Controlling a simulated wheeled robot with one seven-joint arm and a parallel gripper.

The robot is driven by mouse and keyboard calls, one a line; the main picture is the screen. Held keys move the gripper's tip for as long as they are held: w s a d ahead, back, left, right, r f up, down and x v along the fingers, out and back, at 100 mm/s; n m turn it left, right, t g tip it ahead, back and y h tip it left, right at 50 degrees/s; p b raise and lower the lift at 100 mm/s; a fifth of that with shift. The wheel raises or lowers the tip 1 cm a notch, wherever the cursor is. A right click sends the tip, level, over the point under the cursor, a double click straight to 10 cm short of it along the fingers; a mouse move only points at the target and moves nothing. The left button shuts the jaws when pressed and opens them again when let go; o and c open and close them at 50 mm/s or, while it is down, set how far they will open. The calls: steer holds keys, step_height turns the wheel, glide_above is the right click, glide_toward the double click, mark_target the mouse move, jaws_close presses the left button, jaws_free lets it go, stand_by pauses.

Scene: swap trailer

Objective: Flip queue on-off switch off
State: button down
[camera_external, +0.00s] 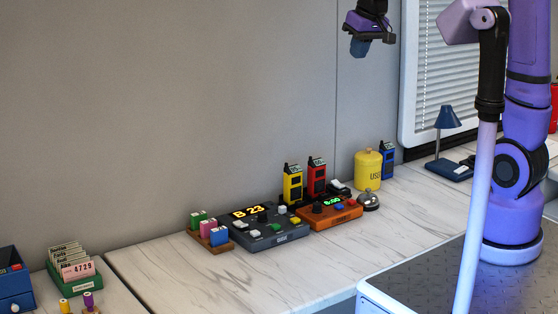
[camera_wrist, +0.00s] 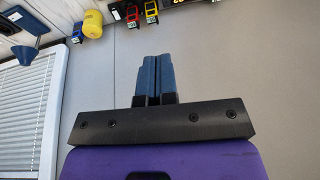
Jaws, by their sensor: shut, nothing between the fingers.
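A dark grey console (camera_external: 270,238) with a lit "B 23" display (camera_external: 248,211) sits on the marble-look counter; it looks like the queue unit. It carries a dark knob and several white, green and yellow buttons or switches. Which of them is the on-off switch, and its position, is too small to tell. My gripper (camera_external: 360,47) hangs high above the counter, near the wall, well apart from the console. Its blue fingers (camera_wrist: 153,80) are together and empty in the wrist view.
An orange timer box (camera_external: 330,212) with a green display stands right of the console, with a bell (camera_external: 369,200) beside it. Yellow and red radios (camera_external: 292,184) and a yellow canister (camera_external: 367,170) stand behind. Coloured stamps (camera_external: 209,230) sit left. The counter front (camera_external: 200,280) is clear.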

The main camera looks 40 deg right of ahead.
steer(key=w+a+f, duration=0.4)
steer(key=w+f, duration=0.1)
steer(key=w, duration=0.3)
steer(key=g, duration=0.2)
glide_above(242, 224)
step_height(242, 224, down, 28)
steer(key=shift+s+a+r+h, duration=0.15)
steer(key=shift+s+h, duration=0.25)
steer(key=f, duration=1.2)
steer(key=shift+w+f, duration=0.1)
steer(key=shift+w, duration=0.15)
steer(key=shift+s+f, duration=0.25)
steer(key=shift+f, duration=0.45)
